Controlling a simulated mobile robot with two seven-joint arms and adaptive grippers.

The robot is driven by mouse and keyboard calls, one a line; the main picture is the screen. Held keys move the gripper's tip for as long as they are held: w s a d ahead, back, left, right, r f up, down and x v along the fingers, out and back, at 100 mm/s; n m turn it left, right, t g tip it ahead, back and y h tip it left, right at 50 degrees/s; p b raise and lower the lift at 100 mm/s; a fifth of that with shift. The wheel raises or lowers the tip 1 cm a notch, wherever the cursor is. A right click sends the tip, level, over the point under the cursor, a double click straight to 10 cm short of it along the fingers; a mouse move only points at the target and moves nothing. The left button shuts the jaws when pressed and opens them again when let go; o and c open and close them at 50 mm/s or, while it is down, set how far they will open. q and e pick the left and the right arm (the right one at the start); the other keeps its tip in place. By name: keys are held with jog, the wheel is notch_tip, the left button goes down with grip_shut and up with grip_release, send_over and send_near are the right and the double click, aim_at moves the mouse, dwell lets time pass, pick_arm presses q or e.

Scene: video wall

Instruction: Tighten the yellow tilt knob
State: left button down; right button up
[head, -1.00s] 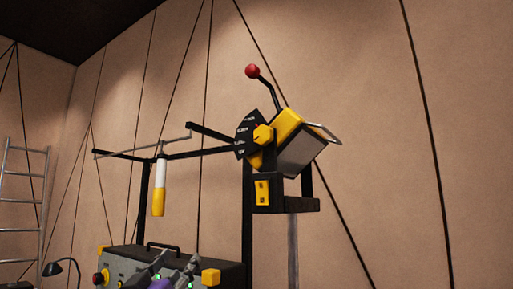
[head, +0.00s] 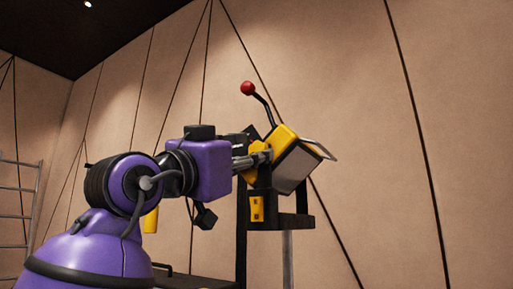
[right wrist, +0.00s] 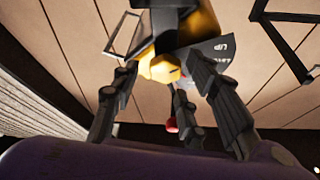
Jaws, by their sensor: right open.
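The yellow tilt knob (right wrist: 163,68) shows in the right wrist view as a faceted yellow piece on the side of the lamp head. In the head view it is hidden by my right gripper (head: 262,156). The lamp head (head: 283,142) is yellow and grey, tilted on a black bracket. My right gripper is open, with fingers at either side of the knob in the right wrist view; I cannot tell whether they touch it. A dark scale plate (right wrist: 212,50) with white lettering lies beside the knob. My left gripper is not in view.
A lever with a red ball (head: 247,88) rises above the lamp head, and the ball also shows between the fingers (right wrist: 172,125). A black bracket (head: 290,221) with a yellow switch (head: 257,208) is below. A ladder (head: 18,200) stands at the left.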

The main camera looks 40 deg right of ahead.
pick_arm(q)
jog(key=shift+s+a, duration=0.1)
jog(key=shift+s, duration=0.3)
pick_arm(e)
jog(key=shift+x, duration=0.95)
jog(key=shift+c, duration=0.3)
jog(key=shift+w, duration=0.15)
jog(key=c, duration=0.9)
jog(key=shift+c, duration=0.3)
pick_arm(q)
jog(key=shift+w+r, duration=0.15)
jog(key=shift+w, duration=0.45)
